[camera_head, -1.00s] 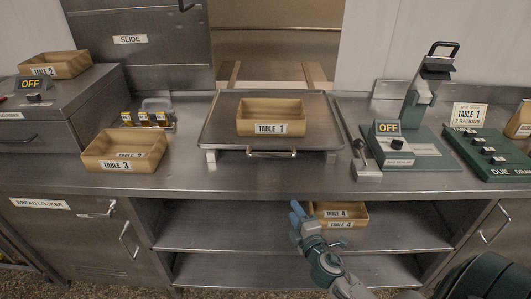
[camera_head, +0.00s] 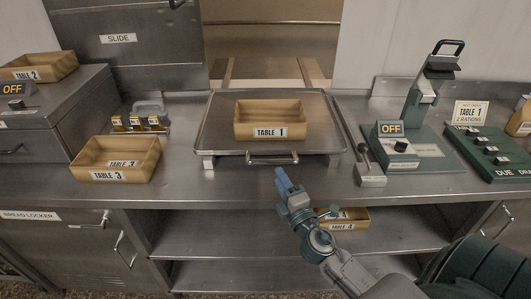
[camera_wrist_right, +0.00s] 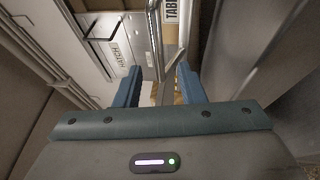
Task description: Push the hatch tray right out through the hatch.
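The hatch tray (camera_head: 225,110) is a flat grey metal tray on the counter, with a bar handle (camera_head: 272,158) at its front edge. A tan box labelled TABLE 1 (camera_head: 268,116) stands on it. The open hatch (camera_head: 275,45) is directly behind, with rails leading into it. My right gripper (camera_head: 281,176) is just in front of the handle, around the counter's front edge in the picture; contact cannot be told. In the right wrist view, its blue fingers (camera_wrist_right: 160,84) are apart, with no object clearly held between them. A HATCH label (camera_wrist_right: 118,53) shows beyond them. My left gripper is not in view.
A panel labelled SLIDE (camera_head: 125,50) is left of the hatch. A small lever unit (camera_head: 370,176) and a green device marked OFF (camera_head: 415,150) stand right. TABLE 4 boxes (camera_head: 355,213) lie on the shelf below.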

